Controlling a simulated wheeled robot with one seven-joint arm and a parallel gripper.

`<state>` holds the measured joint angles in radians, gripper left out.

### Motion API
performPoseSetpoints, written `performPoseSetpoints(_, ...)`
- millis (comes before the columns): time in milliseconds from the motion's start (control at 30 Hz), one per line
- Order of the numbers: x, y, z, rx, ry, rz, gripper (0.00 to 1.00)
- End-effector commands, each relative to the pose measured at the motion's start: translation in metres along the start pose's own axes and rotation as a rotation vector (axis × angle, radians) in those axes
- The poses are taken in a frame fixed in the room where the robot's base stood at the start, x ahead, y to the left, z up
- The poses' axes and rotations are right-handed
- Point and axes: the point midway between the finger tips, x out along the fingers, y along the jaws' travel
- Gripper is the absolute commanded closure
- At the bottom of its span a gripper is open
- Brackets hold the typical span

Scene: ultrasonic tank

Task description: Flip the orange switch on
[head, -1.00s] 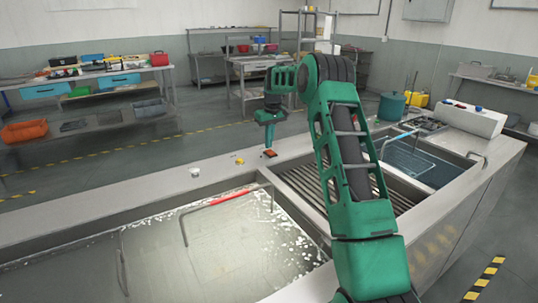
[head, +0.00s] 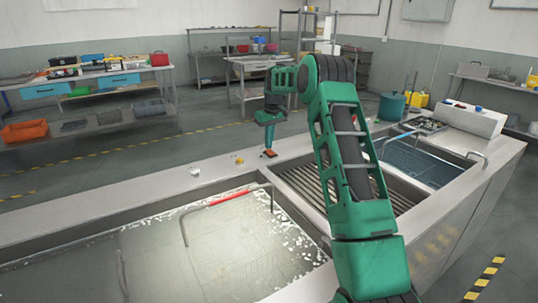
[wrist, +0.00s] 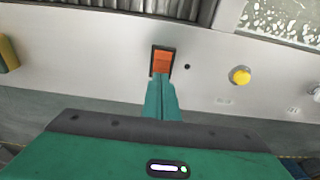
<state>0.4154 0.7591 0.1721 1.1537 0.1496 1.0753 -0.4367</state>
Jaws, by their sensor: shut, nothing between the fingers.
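The orange switch (wrist: 163,61) is a small rocker in a dark frame, set in the pale metal ledge of the tank. In the head view my gripper (head: 268,148) points down at the switch. I cannot tell whether the fingertips touch the switch. The fingers hide a little of its near edge.
A yellow round knob (wrist: 240,75) sits right of the switch in the wrist view, with a small dark dot between them. The water basin (head: 60,256) holds a rack with a red bar (head: 228,198). The slatted section (head: 300,183) lies beside it. The ledge around the switch is clear.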

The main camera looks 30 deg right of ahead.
Motion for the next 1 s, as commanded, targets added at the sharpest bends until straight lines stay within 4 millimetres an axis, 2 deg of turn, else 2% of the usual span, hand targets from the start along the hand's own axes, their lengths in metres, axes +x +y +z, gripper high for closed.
performPoseSetpoints(800,0.0106,0.0001,0.0019,0.000,-0.001,0.000,1.00)
performPoseSetpoints(1000,0.0034,0.0002,0.0006,0.000,-0.001,0.000,1.00)
